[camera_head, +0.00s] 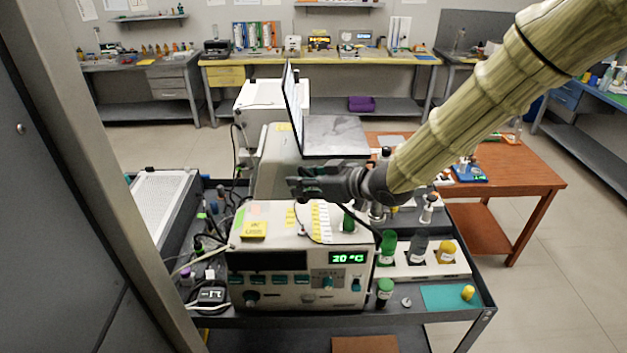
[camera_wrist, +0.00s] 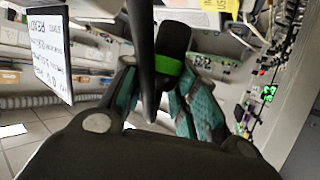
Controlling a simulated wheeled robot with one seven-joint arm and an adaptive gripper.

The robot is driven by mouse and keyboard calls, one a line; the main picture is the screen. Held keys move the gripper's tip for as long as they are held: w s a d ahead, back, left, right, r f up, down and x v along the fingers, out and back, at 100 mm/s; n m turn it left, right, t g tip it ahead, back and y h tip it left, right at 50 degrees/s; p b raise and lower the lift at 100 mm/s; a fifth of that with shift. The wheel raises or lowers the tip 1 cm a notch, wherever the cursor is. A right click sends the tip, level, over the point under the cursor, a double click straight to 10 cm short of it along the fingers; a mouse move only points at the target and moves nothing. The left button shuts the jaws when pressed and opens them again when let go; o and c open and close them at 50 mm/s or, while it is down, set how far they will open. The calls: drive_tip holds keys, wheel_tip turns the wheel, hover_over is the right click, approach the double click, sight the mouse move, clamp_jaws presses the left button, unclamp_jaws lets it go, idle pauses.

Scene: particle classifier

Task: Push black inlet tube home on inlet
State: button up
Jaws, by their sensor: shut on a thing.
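My gripper (camera_head: 299,184) is above the top of the white instrument (camera_head: 300,262) with the green 20 °C display. In the wrist view my gripper (camera_wrist: 158,78) has its teal fingers closed in around the black inlet tube (camera_wrist: 144,45), which runs down close in front of the camera. A black cylinder with a green band (camera_wrist: 174,68) shows just behind the tube. In the head view a thin dark curve, probably the tube, arcs over the instrument's top towards its right side. I cannot make out the inlet, nor whether the tube touches it.
An open laptop (camera_head: 335,136) stands behind my gripper. Green-capped bottles (camera_head: 387,249) and a white rack (camera_head: 424,262) stand right of the instrument. Cables and small parts crowd the cart (camera_head: 345,318) on the left. A wooden table (camera_head: 525,176) is behind on the right.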

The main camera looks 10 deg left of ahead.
sight(306, 203)
drive_tip(key=shift+s+a+n+g, duration=0.1)
drive_tip(key=shift+s+n+g, duration=0.3)
drive_tip(key=shift+g, duration=0.1)
drive_tip(key=shift+b, duration=0.6)
drive_tip(key=shift+s+f, duration=0.1)
drive_tip(key=shift+f, duration=0.15)
drive_tip(key=shift+f+b, duration=1.65)
drive_tip(key=shift+f, duration=0.95)
drive_tip(key=shift+d+f+t+b, duration=0.15)
drive_tip(key=shift+f+b, duration=0.25)
drive_tip(key=shift+f, duration=0.5)
drive_tip(key=shift+d+f+t+b, duration=0.15)
drive_tip(key=shift+f+b, duration=0.25)
drive_tip(key=shift+f, duration=0.45)
drive_tip(key=o, duration=1.1)
drive_tip(key=shift+a, duration=0.15)
